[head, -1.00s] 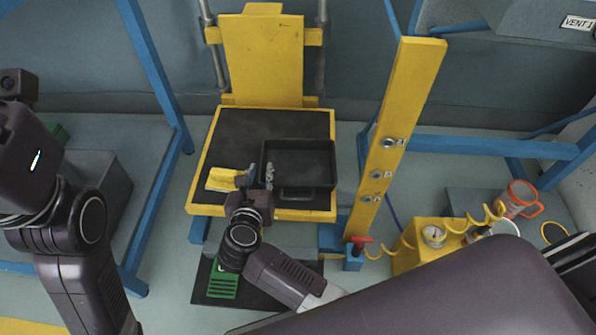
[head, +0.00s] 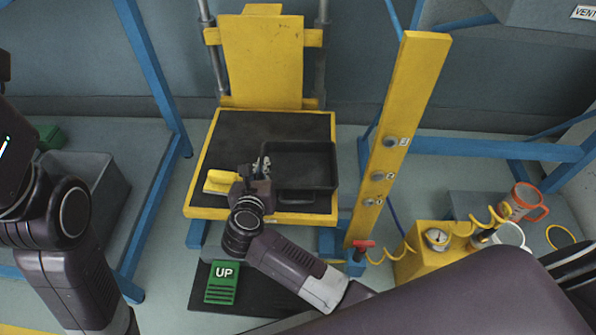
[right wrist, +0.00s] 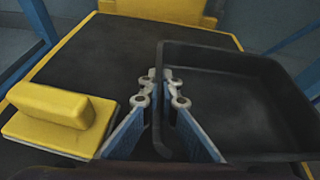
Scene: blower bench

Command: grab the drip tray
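The drip tray (head: 300,185) is a black, shallow rectangular pan on the dark top of a yellow-edged lift platform (head: 220,213). It also shows in the right wrist view (right wrist: 240,90), on the right. My right gripper (head: 262,167) is at the tray's left wall. In the right wrist view its fingers (right wrist: 160,76) stand on either side of that wall, one outside and one inside, with their tips close together. They look shut on the wall. The tray appears to rest flat on the platform. My left arm is at the left edge, its gripper out of frame.
A yellow block with a raised handle (head: 220,182) lies just left of the tray, also in the right wrist view (right wrist: 55,120). A yellow post (head: 400,120) stands right of the platform. A green UP pedal (head: 222,285) lies on the floor in front.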

